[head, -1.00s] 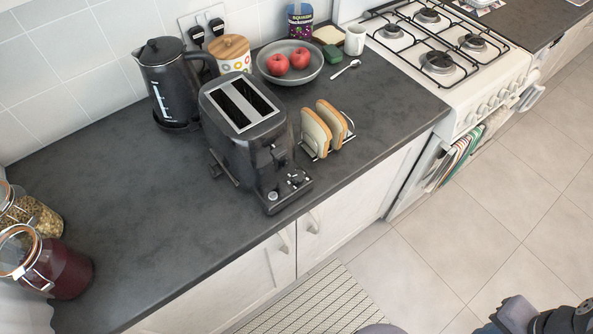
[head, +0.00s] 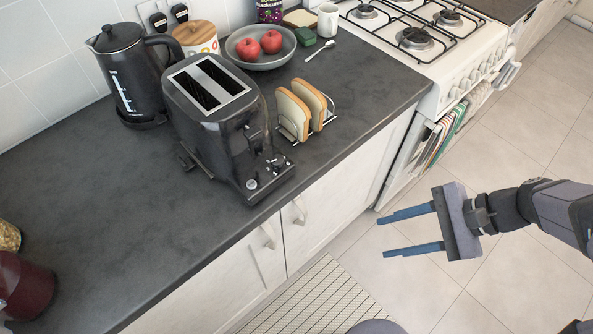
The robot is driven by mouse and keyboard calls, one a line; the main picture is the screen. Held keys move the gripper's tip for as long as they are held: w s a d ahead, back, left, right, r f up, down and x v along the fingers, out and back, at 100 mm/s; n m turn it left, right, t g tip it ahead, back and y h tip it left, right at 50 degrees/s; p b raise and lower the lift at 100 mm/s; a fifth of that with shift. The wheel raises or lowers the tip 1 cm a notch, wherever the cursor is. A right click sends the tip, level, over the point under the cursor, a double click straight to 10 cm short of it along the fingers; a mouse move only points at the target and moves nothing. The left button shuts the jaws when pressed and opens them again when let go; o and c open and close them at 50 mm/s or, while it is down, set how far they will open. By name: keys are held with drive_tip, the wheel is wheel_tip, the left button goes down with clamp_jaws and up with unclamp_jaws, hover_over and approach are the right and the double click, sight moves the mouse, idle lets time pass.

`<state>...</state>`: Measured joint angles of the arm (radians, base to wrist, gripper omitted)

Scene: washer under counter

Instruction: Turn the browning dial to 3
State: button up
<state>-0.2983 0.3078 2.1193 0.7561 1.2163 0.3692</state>
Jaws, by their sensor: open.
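A black two-slot toaster (head: 209,119) stands on the dark counter, its control end facing the front edge. A small light-topped dial (head: 251,184) sits on the low panel at that end, beside smaller buttons (head: 275,166). Which of these controls is the browning dial, and its numbers, are too small to tell. A lever shows above the panel. My gripper (head: 382,236) is open and empty. It is in front of the counter over the floor, to the right of the toaster, with its two blue fingers pointing left and well apart from the toaster.
A toast rack with bread slices (head: 294,114) stands right of the toaster. A black kettle (head: 125,72) and a grey bowl of apples (head: 261,47) are behind. A gas cooker (head: 456,78) is at the right. The left counter is mostly clear, with jars at its edge.

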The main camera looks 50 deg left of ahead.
drive_tip(key=a+m+g+y+b, duration=0.2)
drive_tip(key=a+g+y+b, duration=0.1)
drive_tip(key=a, duration=0.8)
drive_tip(key=m+g+y+b, duration=0.2)
drive_tip(key=g+y, duration=0.1)
drive_tip(key=y, duration=0.1)
approach(284, 160)
drive_tip(key=a, duration=0.1)
drive_tip(key=shift+s+p+x, duration=0.2)
drive_tip(key=shift+p+x, duration=0.45)
drive_tip(key=shift+x, duration=3.35)
drive_tip(key=shift+d, duration=0.2)
drive_tip(key=c, duration=1.1)
